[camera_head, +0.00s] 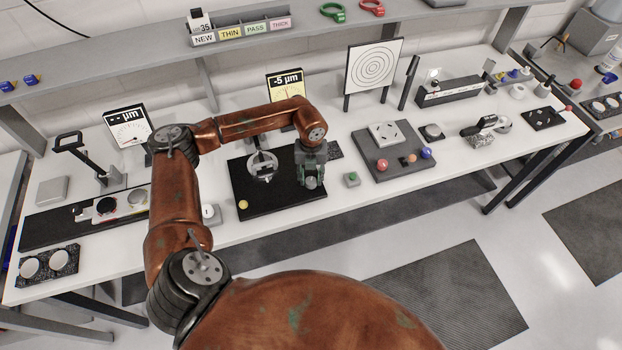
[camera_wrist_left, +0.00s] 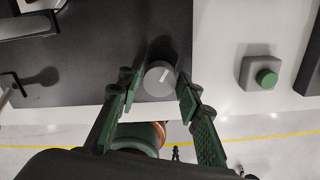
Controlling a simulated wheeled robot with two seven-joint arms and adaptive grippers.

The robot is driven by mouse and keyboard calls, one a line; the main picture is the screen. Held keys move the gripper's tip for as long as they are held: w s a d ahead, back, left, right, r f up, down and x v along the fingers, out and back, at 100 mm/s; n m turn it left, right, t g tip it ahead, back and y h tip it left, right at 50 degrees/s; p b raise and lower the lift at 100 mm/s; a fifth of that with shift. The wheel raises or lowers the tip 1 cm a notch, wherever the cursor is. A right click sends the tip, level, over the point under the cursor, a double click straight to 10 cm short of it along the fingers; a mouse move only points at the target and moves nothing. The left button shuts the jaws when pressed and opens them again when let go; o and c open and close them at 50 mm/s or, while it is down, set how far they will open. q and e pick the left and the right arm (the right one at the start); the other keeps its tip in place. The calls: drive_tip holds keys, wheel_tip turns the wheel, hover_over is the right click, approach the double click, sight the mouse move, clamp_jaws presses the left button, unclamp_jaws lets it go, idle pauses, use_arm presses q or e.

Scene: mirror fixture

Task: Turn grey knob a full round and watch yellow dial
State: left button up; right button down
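The grey knob (camera_wrist_left: 160,78) has a white pointer line and sits at the edge of a dark plate, which shows as a black base plate (camera_head: 262,205) in the head view. My left gripper (camera_wrist_left: 158,90) has one finger on each side of the knob, with small gaps visible; it is open. In the head view my left gripper (camera_head: 311,182) is over the right part of the plate and hides the knob. The yellow dial (camera_head: 286,87) stands behind my arm and reads -5 µm; my arm partly covers its lower face. My right gripper is not in view.
A green button (camera_head: 351,179) on a grey box stands right of the plate; it also shows in the wrist view (camera_wrist_left: 266,78). A metal fixture (camera_head: 262,167) stands on the plate. A white dial (camera_head: 128,128) is at left. A grey block (camera_head: 395,158) with colored balls is at right.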

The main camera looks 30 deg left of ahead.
sight(311, 180)
use_arm(q)
drive_tip(key=o, duration=0.3)
drive_tip(key=shift+s, duration=0.1)
wheel_tip(311, 180, up, 12)
idle(0.5)
idle(0.4)
